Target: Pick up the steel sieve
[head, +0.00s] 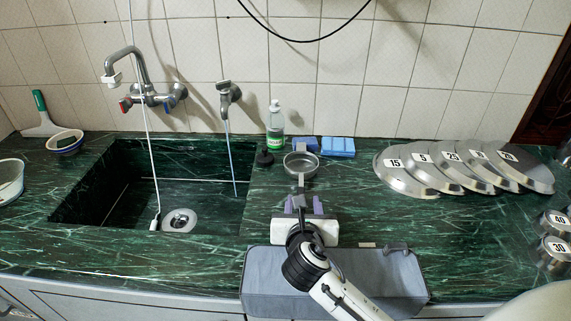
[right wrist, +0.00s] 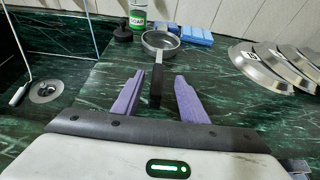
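The steel sieve (head: 301,164) is a small round metal pan lying on the green marble counter, right of the sink. Its handle points toward me. In the right wrist view the sieve (right wrist: 160,41) is at the top centre, with its dark handle grip reaching down between the purple fingers. My right gripper (head: 303,203) is open and empty, in front of the sieve. In the right wrist view its fingertips (right wrist: 158,78) stand on either side of the handle, with gaps on both sides. I cannot tell the exact height of the fingers over the handle. My left gripper is not in view.
A green-labelled bottle (head: 275,126), a black stopper-like item (head: 264,158) and blue sponges (head: 338,147) stand close behind the sieve. The sink (head: 120,200) opens to the left. Several numbered steel lids (head: 400,177) lie to the right. A grey box (head: 370,285) is at the front.

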